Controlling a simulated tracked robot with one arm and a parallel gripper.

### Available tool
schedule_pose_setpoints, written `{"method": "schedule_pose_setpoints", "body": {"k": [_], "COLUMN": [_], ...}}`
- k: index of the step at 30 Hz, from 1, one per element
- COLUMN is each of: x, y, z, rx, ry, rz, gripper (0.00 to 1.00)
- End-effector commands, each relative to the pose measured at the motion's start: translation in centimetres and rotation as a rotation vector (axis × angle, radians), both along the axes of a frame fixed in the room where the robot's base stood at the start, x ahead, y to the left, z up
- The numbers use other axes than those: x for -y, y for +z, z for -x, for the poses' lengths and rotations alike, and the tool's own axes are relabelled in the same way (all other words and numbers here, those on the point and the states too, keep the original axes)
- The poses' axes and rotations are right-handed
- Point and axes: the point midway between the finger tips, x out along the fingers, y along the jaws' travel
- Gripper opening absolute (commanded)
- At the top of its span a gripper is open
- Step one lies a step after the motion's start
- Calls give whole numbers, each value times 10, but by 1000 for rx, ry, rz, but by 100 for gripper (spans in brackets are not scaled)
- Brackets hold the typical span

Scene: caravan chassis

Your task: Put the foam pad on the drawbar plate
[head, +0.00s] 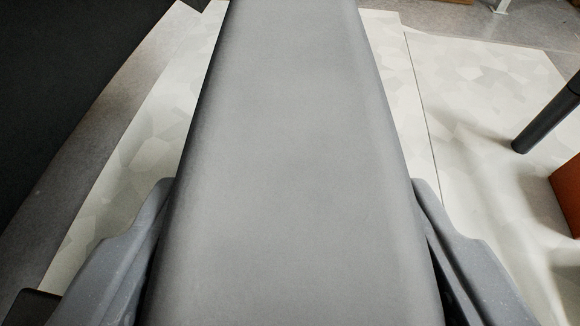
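A long grey pad, which I take to be the foam pad (290,110), fills the middle of the head view and runs from the bottom edge to the top edge. My gripper (295,190) has one dark grey finger on each side of it. Both fingers meet the pad's long sides, so the gripper is shut on it. The pad hides most of what lies straight ahead and below. I cannot pick out the drawbar plate in this view.
A large dark surface (60,80) takes up the upper left. Pale patterned flooring (480,90) shows on both sides of the pad. A black tube (545,120) and an orange-brown block (568,195) stand at the right edge.

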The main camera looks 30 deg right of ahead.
Motion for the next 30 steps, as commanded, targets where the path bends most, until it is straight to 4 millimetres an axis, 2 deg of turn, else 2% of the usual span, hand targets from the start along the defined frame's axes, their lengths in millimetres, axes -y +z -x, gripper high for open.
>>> {"method": "schedule_pose_setpoints", "body": {"k": [1, 6, 9, 14, 17, 20, 30], "x": [-14, -39, -48, -52, -45, -34, 6], "y": [-25, -58, -69, -75, -77, -81, -87], "z": [7, 31, 40, 46, 37, 19, -48], "rx": [0, 4, 3, 4, 3, 3, 5], "ry": [-13, -82, -106, -125, -131, -134, -132], "rz": [2, 0, -3, -3, -1, 0, -2], "gripper": [32, 32, 32, 32, 32, 32, 32]}}
